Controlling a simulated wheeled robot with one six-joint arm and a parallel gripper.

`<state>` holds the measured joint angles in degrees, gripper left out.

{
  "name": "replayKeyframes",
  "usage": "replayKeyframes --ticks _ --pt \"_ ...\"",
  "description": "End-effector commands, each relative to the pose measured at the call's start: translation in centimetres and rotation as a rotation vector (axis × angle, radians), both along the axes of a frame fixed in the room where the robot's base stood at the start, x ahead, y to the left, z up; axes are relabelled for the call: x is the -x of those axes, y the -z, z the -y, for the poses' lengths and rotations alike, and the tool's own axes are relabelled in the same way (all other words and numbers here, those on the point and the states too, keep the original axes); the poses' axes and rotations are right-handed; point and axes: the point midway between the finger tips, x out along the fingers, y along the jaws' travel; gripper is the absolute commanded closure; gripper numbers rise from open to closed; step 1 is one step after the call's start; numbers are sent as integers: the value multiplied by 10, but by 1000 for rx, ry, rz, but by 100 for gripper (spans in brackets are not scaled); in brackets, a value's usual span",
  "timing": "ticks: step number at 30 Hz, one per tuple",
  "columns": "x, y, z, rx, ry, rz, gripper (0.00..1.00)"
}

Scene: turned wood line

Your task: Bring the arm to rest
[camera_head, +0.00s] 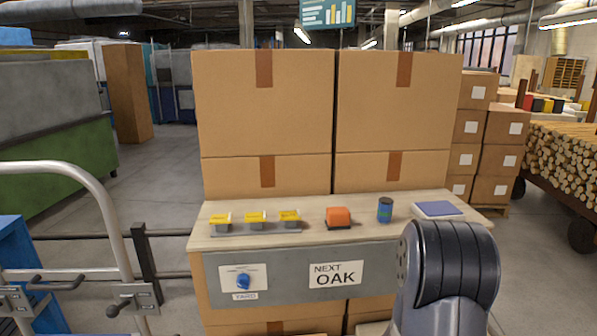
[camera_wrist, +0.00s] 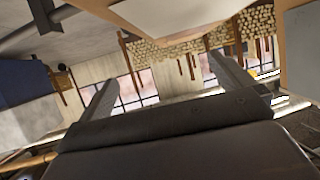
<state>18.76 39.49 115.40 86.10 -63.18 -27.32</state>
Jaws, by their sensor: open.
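My arm shows at the lower right of the head view as a dark grey rounded link, in front of the right part of the bench. My gripper is outside the head view. In the wrist view my gripper (camera_wrist: 165,88) shows two grey fingers spread wide apart, with nothing between them. It is open and empty. The wrist view is tilted, with stacked logs and windows beyond the fingers.
A wooden bench (camera_head: 330,239) carries several yellow-topped blocks (camera_head: 255,217), an orange block (camera_head: 339,217), a blue-green can (camera_head: 385,210) and a blue pad (camera_head: 437,209). Large cartons (camera_head: 264,105) stand behind. A metal rail (camera_head: 110,215) is at left. A log cart (camera_head: 560,155) is at right.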

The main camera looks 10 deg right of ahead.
Motion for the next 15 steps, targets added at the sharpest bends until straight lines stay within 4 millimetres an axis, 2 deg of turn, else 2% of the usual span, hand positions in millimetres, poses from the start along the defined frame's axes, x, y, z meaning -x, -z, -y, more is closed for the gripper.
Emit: replayKeyframes --ticks 3,15 --pt "-24 -1 1 1 -2 4 0" --pt "-92 -1 5 1 -1 3 0"
